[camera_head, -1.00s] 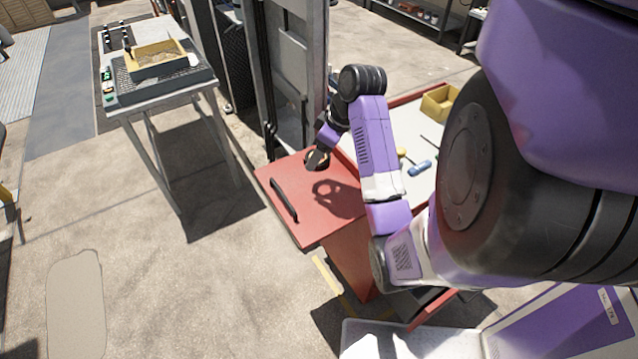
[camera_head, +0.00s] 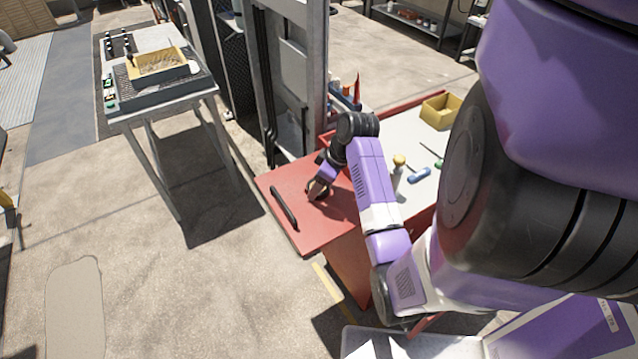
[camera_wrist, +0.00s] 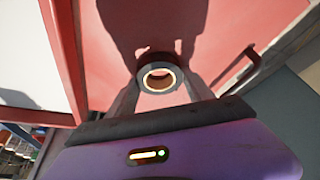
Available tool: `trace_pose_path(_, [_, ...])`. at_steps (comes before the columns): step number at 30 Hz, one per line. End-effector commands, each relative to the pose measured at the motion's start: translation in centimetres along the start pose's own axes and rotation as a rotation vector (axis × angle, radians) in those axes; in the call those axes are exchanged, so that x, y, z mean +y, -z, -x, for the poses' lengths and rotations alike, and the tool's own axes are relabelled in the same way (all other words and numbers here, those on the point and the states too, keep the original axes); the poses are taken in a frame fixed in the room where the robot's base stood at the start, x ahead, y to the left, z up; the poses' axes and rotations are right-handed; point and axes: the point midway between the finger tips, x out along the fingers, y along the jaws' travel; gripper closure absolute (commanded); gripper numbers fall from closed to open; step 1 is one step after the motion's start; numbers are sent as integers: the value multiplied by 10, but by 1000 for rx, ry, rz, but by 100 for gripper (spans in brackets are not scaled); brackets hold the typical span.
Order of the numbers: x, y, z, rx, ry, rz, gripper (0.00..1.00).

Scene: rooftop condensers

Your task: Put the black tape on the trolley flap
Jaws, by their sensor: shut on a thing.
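The black tape (camera_wrist: 159,76) is a dark roll with a pale inner core. In the wrist view it sits between the two fingers of my gripper (camera_wrist: 160,88), which is shut on it. The red trolley flap (camera_head: 290,228) has a dark handle (camera_head: 284,208) near its left side. In the head view my gripper (camera_head: 318,192) is low over the flap, with the roll largely hidden by the fingers. I cannot tell for sure whether the roll touches the flap. The flap also fills much of the wrist view (camera_wrist: 215,35).
The trolley's white top (camera_head: 425,140) holds a yellow bin (camera_head: 440,110), a blue item (camera_head: 419,175) and a yellow-topped bottle (camera_head: 399,165). A metal post (camera_head: 297,70) stands behind the flap. A table with a tray (camera_head: 155,85) is at the left. The flap around the gripper is clear.

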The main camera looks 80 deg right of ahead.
Motion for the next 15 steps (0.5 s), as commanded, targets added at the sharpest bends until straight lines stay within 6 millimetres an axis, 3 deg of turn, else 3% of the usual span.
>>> trace_pose_path(2, [0, -1, -2, 0, 0, 0, 80])
trace_pose_path(3, [0, -1, -3, 0, 0, 0, 38])
trace_pose_path(6, [0, -1, -2, 0, 0, 0, 19])
trace_pose_path(15, [0, -1, -2, 0, 0, 0, 18])
